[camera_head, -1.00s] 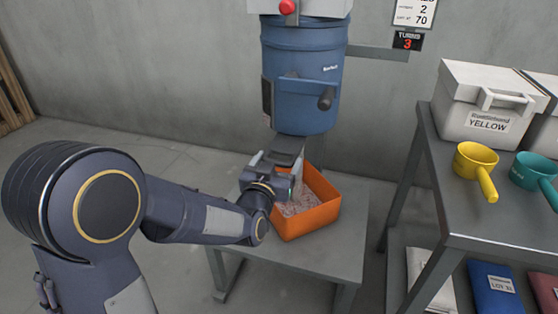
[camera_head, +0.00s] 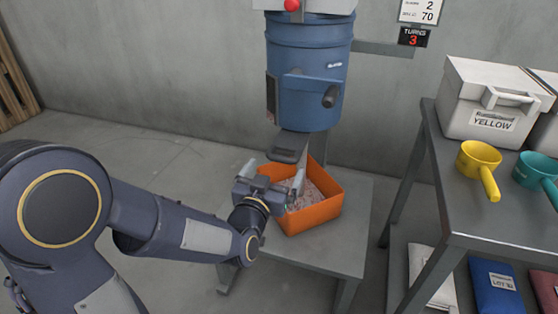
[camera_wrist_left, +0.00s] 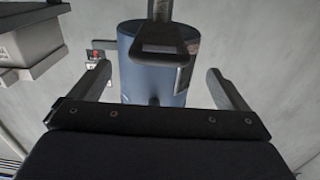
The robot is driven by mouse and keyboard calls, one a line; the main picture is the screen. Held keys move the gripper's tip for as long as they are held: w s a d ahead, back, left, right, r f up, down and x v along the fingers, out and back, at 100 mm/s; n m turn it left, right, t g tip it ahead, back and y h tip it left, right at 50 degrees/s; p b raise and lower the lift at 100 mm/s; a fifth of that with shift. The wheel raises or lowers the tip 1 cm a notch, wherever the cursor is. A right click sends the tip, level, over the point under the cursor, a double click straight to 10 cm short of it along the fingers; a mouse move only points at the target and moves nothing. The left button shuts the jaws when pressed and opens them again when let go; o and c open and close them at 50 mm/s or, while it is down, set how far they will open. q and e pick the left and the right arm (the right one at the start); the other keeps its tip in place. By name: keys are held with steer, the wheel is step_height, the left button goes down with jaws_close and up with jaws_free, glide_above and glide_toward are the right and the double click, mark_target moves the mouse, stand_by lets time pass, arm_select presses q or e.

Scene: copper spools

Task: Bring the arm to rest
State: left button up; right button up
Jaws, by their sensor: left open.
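My left gripper (camera_head: 277,177) is open and empty in the head view, beside and partly in front of the near left rim of the orange bin. In the left wrist view its two fingers (camera_wrist_left: 161,88) stand wide apart with nothing between them. The grey handle (camera_head: 286,152) under the blue drum is just beyond the gripper, apart from it. In the left wrist view the handle (camera_wrist_left: 158,42) hangs in front of the drum (camera_wrist_left: 150,80). My right gripper is in neither view.
The orange bin (camera_head: 318,217) holds pale loose material and stands on a grey table (camera_head: 335,250) below the blue drum (camera_head: 308,60). At right a shelf (camera_head: 455,190) carries a white box (camera_head: 490,85), a yellow scoop (camera_head: 478,160) and a teal scoop (camera_head: 537,168). Floor left of the table is clear.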

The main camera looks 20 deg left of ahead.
arm_select(q)
steer(key=shift+s, duration=1.15)
steer(key=s+a+f+n+g+h, duration=0.15)
steer(key=s+g, duration=0.25)
steer(key=s, duration=0.4)
steer(key=s+a+f+g+h, duration=0.15)
steer(key=s+g, duration=0.25)
steer(key=s, duration=0.4)
steer(key=s+f+n+g, duration=0.1)
steer(key=s+f+g, duration=0.25)
steer(key=s, duration=0.45)
step_height(320, 180, up, 30)
steer(key=s+p, duration=0.1)
steer(key=p, duration=2.8)
steer(key=shift+a+g, duration=0.15)
steer(key=shift+g, duration=0.3)
steer(key=shift+m, duration=0.25)
